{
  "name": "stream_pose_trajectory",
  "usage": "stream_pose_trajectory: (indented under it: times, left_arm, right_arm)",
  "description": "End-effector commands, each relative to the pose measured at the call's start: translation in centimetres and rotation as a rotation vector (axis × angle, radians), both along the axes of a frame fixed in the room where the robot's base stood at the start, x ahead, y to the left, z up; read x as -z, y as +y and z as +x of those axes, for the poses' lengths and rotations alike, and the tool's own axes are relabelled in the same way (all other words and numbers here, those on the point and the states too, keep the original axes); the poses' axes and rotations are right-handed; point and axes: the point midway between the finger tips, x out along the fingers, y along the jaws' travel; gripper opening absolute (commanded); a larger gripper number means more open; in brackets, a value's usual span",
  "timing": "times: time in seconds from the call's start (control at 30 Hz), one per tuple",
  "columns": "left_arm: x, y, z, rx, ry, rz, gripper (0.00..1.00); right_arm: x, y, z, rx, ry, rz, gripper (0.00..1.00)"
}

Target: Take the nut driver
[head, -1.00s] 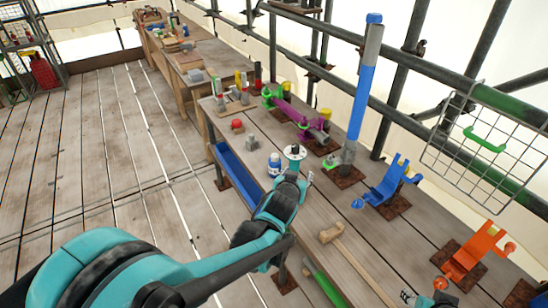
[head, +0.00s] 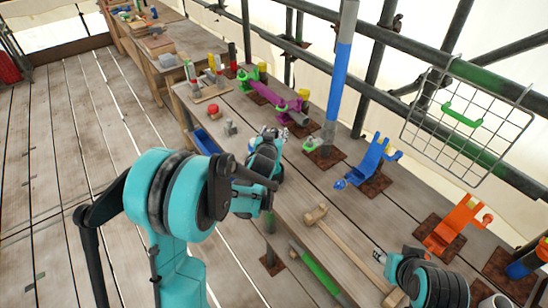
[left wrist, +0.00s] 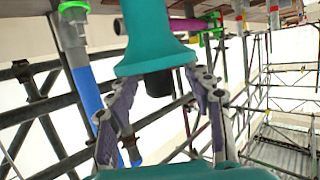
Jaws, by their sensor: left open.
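I cannot pick out the nut driver for certain. Upright tools with coloured handles (head: 190,72) stand in a small wooden rack (head: 211,93) on the bench, beyond my left gripper; they are too small to tell apart. My left gripper (head: 276,132) hangs over the bench edge, nearer to me than the rack, and holds nothing that I can see. In the left wrist view its fingers (left wrist: 163,150) are spread apart. My right gripper (head: 381,268) is low at the right, by the mallet's handle end; its fingers are too small to read.
A blue-grey pole (head: 341,70), a blue holder (head: 372,160), an orange holder (head: 455,225) and a wire basket (head: 470,105) line the far side. Floor at left is clear.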

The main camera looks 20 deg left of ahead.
Motion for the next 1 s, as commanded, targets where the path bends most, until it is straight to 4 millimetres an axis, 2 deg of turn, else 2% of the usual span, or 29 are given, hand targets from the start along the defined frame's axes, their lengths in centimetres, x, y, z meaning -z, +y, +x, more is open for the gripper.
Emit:
stream_pose_trajectory:
  times: [0.2,0.27,0.4,0.77,0.87,1.0]
  left_arm:
    - [0.0,0.0,0.2,0.0,0.0,0.0,0.51]
    - [0.0,0.0,0.2,0.0,0.001,0.0,0.38]
    - [0.0,0.0,0.2,0.0,0.001,0.0,0.01]
    - [-0.1,0.0,0.2,0.001,-0.001,0.0,0.0]
    - [-0.8,0.0,0.2,0.001,-0.001,0.0,0.0]
    - [-3.1,0.0,0.2,0.001,-0.002,0.0,0.0]
  right_arm:
    - [0.0,0.0,0.0,0.0,0.0,0.0,0.4]
    - [0.0,0.0,0.0,0.0,0.0,0.0,0.4]
    - [0.0,0.0,0.0,0.0,0.0,0.0,0.4]
    - [0.0,0.0,0.0,0.0,0.0,0.0,0.4]
    - [-0.3,0.0,0.0,0.0,0.0,0.0,0.4]
    - [-1.1,0.0,0.0,0.0,0.0,0.0,0.4]
